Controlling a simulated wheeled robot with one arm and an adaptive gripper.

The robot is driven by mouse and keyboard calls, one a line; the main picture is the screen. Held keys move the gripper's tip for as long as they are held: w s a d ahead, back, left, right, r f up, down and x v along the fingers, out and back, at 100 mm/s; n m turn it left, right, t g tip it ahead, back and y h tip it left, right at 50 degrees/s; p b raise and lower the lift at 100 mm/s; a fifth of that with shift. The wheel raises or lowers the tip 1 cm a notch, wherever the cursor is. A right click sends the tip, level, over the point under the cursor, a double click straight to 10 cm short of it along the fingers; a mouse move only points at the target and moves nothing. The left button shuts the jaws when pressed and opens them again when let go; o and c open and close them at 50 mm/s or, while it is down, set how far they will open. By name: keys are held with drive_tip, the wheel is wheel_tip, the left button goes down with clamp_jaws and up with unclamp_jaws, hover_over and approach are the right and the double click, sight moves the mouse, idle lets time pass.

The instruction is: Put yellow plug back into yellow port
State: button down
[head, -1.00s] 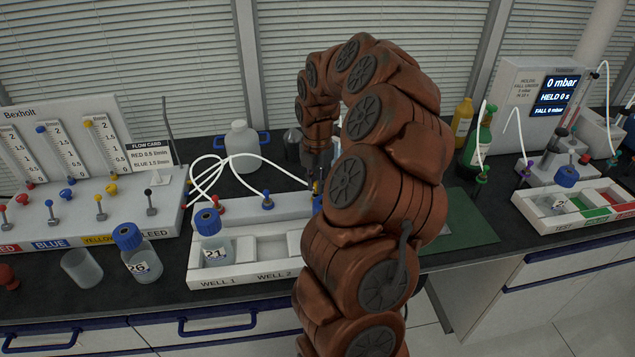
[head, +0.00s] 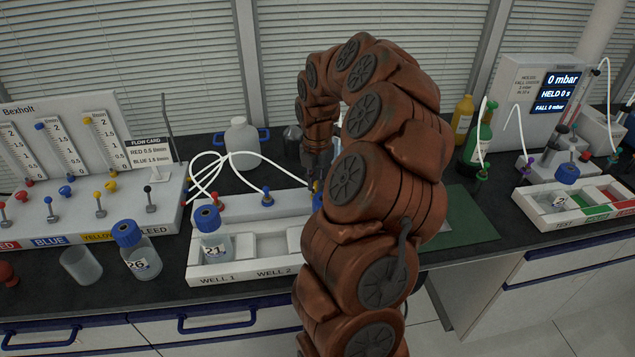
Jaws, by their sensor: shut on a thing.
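My gripper (head: 317,172) is at the back of the white well tray (head: 250,270), right of the blue plug (head: 267,197) and the red plug (head: 217,200). It points down and is shut on a small piece with a bit of yellow showing, the yellow plug (head: 317,187). A white tube runs to it from the left. My arm hides the right part of the tray, so the yellow port is not clearly visible. I cannot tell whether the plug touches the port.
Bottle 21 (head: 209,233) stands in well 1, and bottle 26 (head: 137,250) stands left of the tray beside an empty beaker (head: 82,265). The flow panel (head: 75,145) is at left. Looped white tubes (head: 215,170) lie behind the tray. A green mat (head: 465,222) is right of my arm.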

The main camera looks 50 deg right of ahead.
drive_tip(key=c, duration=1)
unclamp_jaws()
drive_tip(key=shift+c, duration=0.2)
drive_tip(key=shift+r, duration=0.1)
wheel_tip(320, 180, up, 12)
drive_tip(key=shift+s, duration=0.1)
